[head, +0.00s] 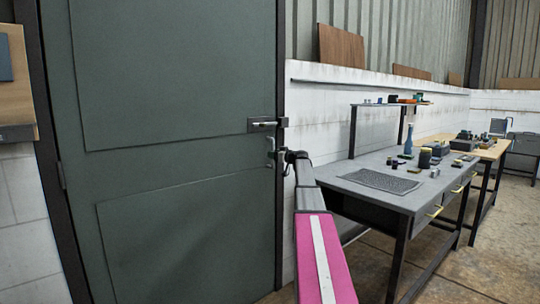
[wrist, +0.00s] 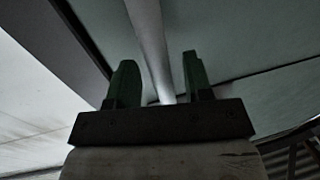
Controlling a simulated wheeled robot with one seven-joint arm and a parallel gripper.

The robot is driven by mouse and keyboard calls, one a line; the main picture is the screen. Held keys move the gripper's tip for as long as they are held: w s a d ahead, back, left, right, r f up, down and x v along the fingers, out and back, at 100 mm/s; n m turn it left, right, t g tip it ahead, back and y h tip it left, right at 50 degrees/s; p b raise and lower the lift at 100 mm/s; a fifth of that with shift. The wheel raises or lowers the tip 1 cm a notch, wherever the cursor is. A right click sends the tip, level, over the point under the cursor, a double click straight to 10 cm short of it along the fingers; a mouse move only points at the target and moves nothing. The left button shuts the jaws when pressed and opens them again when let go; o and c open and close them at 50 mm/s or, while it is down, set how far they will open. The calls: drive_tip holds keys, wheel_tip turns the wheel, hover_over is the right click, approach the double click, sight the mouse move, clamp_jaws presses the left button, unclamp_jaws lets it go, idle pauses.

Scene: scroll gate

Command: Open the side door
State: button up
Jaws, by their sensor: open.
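The side door (head: 180,120) is a dark green panelled door that looks closed in its dark frame. A grey metal latch (head: 263,124) sits at its right edge, with a pale upright handle (head: 270,148) just below it. My gripper (head: 287,157) is at the end of my arm, close to the handle at the door's right edge. In the wrist view, my gripper's two green fingers (wrist: 160,78) stand apart, with a pale bar (wrist: 150,40), apparently the handle, running between them. I cannot tell whether either finger touches it.
A grey workbench (head: 365,168) with a black mat, bottles and small items stands right of my arm. A wooden bench (head: 490,150) stands beyond it. A wooden board (head: 15,85) hangs on the wall at the left. The concrete floor (head: 470,270) is clear at lower right.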

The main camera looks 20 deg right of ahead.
drive_tip(key=shift+x, duration=1.5)
drive_tip(key=shift+s, duration=0.1)
clamp_jaws()
